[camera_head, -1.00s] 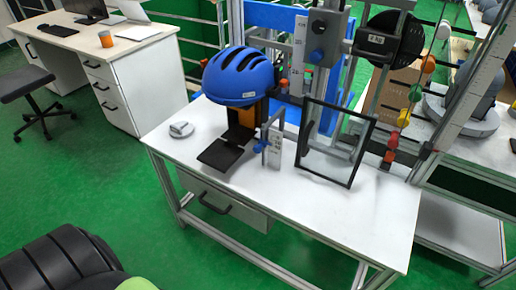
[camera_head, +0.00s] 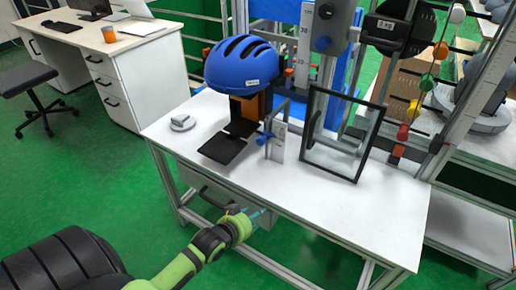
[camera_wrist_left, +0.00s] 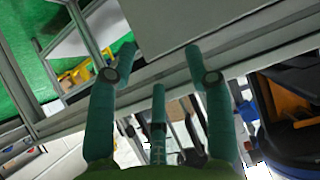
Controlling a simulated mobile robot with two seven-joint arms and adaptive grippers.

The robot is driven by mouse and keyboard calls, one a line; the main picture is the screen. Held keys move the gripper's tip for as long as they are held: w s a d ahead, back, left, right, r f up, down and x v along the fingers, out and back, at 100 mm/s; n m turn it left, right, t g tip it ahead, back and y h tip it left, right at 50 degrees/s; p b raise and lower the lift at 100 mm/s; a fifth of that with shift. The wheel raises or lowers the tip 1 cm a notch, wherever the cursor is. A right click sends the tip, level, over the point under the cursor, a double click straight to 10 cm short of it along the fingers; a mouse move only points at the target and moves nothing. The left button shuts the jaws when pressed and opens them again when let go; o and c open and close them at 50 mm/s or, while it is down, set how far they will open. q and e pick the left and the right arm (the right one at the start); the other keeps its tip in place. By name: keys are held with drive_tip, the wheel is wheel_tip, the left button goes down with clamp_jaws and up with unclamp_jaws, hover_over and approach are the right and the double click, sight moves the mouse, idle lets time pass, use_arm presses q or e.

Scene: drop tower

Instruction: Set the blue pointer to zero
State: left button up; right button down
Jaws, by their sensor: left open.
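A small upright plate with a scale (camera_head: 279,141) stands on the white table (camera_head: 330,205), with a blue knob-like part (camera_head: 264,138) at its left side. My right gripper is not in view.
A blue helmet (camera_head: 243,68) sits above an orange-and-black stand. A framed clear panel (camera_head: 340,135) stands right of the small plate. A small grey object (camera_head: 183,122) lies at the left. The front of the tabletop is clear.

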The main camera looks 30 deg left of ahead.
use_arm(q)
drive_tip(key=w+r+t, duration=0.1)
drive_tip(key=r, duration=0.1)
drive_tip(key=w+r, duration=0.1)
drive_tip(key=r, duration=0.2)
drive_tip(key=w+a+r+t, duration=0.1)
drive_tip(key=r, duration=0.2)
drive_tip(key=shift+w+a+r+t, duration=0.1)
drive_tip(key=shift+w+t, duration=0.1)
drive_tip(key=shift+t, duration=0.1)
drive_tip(key=t, duration=0.4)
approach(259, 142)
drive_tip(key=w, duration=0.2)
drive_tip(key=shift+n, duration=0.4)
drive_tip(key=shift+w+b, duration=0.3)
drive_tip(key=shift+w, duration=3.4)
